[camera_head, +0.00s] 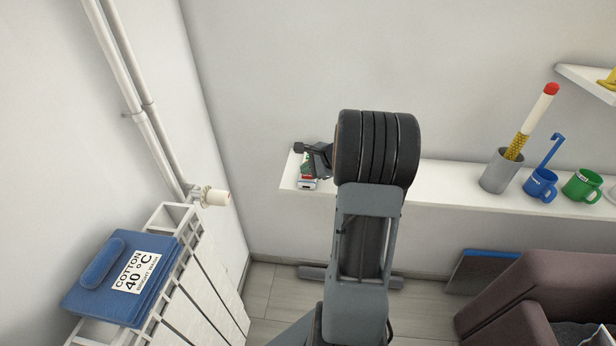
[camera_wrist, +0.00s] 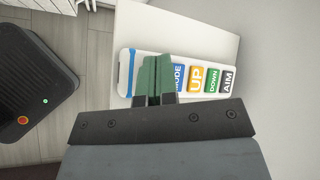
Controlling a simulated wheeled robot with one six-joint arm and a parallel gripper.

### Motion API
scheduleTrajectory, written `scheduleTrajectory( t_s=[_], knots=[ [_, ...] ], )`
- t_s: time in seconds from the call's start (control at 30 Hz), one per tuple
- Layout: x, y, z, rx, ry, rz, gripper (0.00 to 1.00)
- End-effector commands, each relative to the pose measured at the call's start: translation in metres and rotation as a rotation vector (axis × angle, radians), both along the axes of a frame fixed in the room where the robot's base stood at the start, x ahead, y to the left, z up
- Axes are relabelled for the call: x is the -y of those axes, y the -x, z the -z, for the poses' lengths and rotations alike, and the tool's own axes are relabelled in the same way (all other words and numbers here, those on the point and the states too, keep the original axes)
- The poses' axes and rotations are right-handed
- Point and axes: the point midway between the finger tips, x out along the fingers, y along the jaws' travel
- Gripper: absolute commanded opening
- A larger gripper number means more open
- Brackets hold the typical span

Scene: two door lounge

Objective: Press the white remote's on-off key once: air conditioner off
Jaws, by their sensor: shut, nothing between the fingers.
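The white remote (camera_wrist: 126,72) lies flat on the white shelf. In the wrist view its keys read MODE, UP, DOWN and AIM from left to right, and a blue band marks its left end. My gripper (camera_wrist: 155,62) is shut and empty, its green finger pads over the remote between the blue band and the MODE key. The fingers hide that part, so the on-off key does not show. I cannot tell whether the fingertips touch it. In the head view the remote (camera_head: 307,185) shows partly beneath my gripper (camera_head: 308,155). No air conditioner is in view.
The shelf (camera_head: 450,185) runs right along the wall, with a grey holder (camera_head: 501,172), a blue mug (camera_head: 541,185) and a green mug (camera_head: 582,185). A brown sofa (camera_head: 535,285) is lower right.

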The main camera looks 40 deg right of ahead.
Motion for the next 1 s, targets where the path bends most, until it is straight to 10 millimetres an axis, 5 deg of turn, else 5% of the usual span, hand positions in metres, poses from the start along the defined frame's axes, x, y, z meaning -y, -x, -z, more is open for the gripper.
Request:
scheduleTrajectory(
  t_s=[1.0],
  knots=[
    [0.0001, 0.0001, 0.0072, 0.000, 0.000, 0.000, 0.00]
  ],
)
